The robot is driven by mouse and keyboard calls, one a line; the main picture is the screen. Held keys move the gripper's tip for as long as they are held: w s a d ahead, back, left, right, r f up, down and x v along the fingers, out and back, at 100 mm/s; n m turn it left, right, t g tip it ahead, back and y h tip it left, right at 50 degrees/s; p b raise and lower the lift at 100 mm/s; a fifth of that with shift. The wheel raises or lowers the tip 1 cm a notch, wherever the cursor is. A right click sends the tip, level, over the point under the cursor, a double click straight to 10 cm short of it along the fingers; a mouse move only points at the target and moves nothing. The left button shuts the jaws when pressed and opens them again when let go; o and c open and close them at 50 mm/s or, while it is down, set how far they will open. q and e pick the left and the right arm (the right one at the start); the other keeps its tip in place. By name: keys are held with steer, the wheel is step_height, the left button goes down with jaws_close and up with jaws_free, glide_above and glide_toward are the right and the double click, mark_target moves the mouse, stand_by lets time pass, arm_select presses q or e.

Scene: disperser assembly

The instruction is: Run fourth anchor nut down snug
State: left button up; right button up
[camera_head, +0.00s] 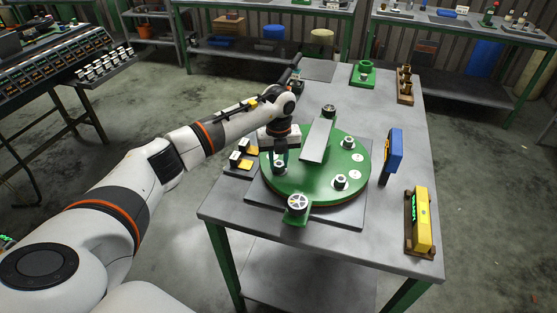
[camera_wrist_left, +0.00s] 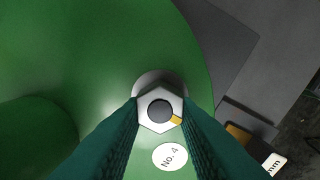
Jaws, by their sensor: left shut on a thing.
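The fourth anchor nut (camera_wrist_left: 149,117) is a silver hex nut on a dark stud with a yellow mark, standing on a pale washer. It sits on the green round base (camera_head: 310,192) beside a white "No. 4" label (camera_wrist_left: 170,157). My left gripper (camera_head: 280,157) points down over the left part of the base; its dark teal fingers (camera_wrist_left: 160,108) are shut on opposite sides of the nut. A silver nut (camera_head: 279,168) shows just below the fingertips in the head view; I cannot tell whether it is the held one. My right gripper is out of view.
Another nut (camera_head: 340,182) stands near the base's front right. A grey slanted plate (camera_head: 317,140) rises from the middle, close to my gripper. A blue device (camera_head: 394,151) and a yellow device (camera_head: 420,221) stand on the right of the table (camera_head: 388,245). Small blocks (camera_head: 241,160) lie left.

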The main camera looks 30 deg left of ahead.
arm_select(q)
steer(key=m+b, duration=0.2)
steer(key=m, duration=0.2)
steer(key=shift+w+d+m, duration=0.1)
steer(key=shift+m, duration=0.2)
steer(key=m+b, duration=0.1)
steer(key=m, duration=0.3)
steer(key=shift+d+m, duration=0.1)
steer(key=shift+m, duration=0.2)
steer(key=m+b, duration=0.2)
steer(key=m, duration=0.3)
steer(key=shift+d, duration=0.15)
steer(key=shift+d+r+m+b, duration=0.15)
steer(key=shift+m+b, duration=0.45)
steer(key=shift+m, duration=1.8)
steer(key=o, duration=1)
